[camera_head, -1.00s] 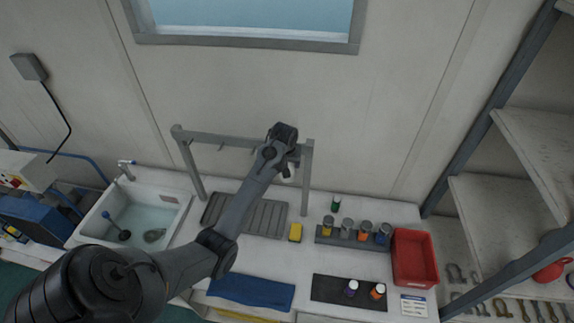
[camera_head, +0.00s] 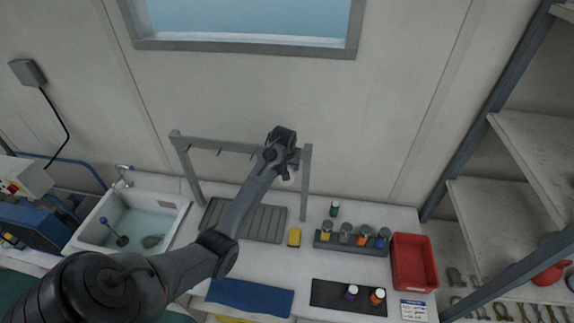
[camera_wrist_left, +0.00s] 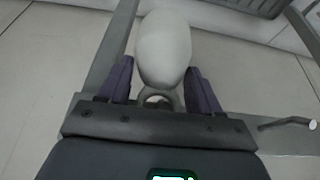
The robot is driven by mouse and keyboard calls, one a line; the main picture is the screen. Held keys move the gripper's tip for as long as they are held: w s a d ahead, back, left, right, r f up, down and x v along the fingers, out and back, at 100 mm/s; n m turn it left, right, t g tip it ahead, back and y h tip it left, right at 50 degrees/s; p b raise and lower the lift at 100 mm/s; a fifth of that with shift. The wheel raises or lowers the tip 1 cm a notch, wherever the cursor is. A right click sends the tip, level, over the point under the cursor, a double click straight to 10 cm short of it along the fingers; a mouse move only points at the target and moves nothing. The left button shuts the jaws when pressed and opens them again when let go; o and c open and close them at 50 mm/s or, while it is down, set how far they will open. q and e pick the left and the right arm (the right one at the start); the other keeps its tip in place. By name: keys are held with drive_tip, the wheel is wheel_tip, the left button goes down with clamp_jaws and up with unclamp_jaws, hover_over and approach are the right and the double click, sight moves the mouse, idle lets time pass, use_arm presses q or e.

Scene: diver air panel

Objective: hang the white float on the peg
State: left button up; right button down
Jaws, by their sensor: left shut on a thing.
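The white float (camera_wrist_left: 163,48) is a smooth, rounded body with a ring at its near end, seen in the left wrist view. My left gripper (camera_wrist_left: 158,80) is shut on it at the ring end, with a purple finger on each side. In the head view my left gripper (camera_head: 288,163) is at the right end of the grey rack (camera_head: 225,145), and the float shows only as a small pale patch below it. A metal peg (camera_wrist_left: 288,123) sticks out from the rack bar at the right of the wrist view, apart from the float. My right gripper is out of view.
Below the rack are a grey ribbed tray (camera_head: 262,224) and a yellow sponge (camera_head: 294,237). A bottle holder (camera_head: 350,246) and red bin (camera_head: 413,262) stand to the right. A sink (camera_head: 168,206) is at the left, and the rack's right post (camera_head: 306,185) is close to the gripper.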

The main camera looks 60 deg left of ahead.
use_arm(q)
drive_tip(key=o, duration=1.5)
drive_tip(key=b+v, duration=0.3)
drive_tip(key=v, duration=0.8)
drive_tip(key=s+d+f+m, duration=0.3)
drive_tip(key=s+d+f, duration=0.25)
drive_tip(key=d, duration=0.35)
drive_tip(key=s+d+f+m+h, duration=0.1)
drive_tip(key=s+d+f+m, duration=0.25)
drive_tip(key=d+f, duration=0.4)
drive_tip(key=s+d+f+m, duration=0.35)
drive_tip(key=s+d, duration=0.25)
drive_tip(key=d, duration=0.5)
drive_tip(key=s+d+m+h, duration=0.1)
drive_tip(key=s+d+h, duration=0.1)
drive_tip(key=s+d, duration=0.6)
drive_tip(key=shift+s+d+m+t+h, duration=0.2)
drive_tip(key=shift+d+m+t+h, duration=0.15)
drive_tip(key=shift+d, duration=0.5)
drive_tip(key=shift+f, duration=0.15)
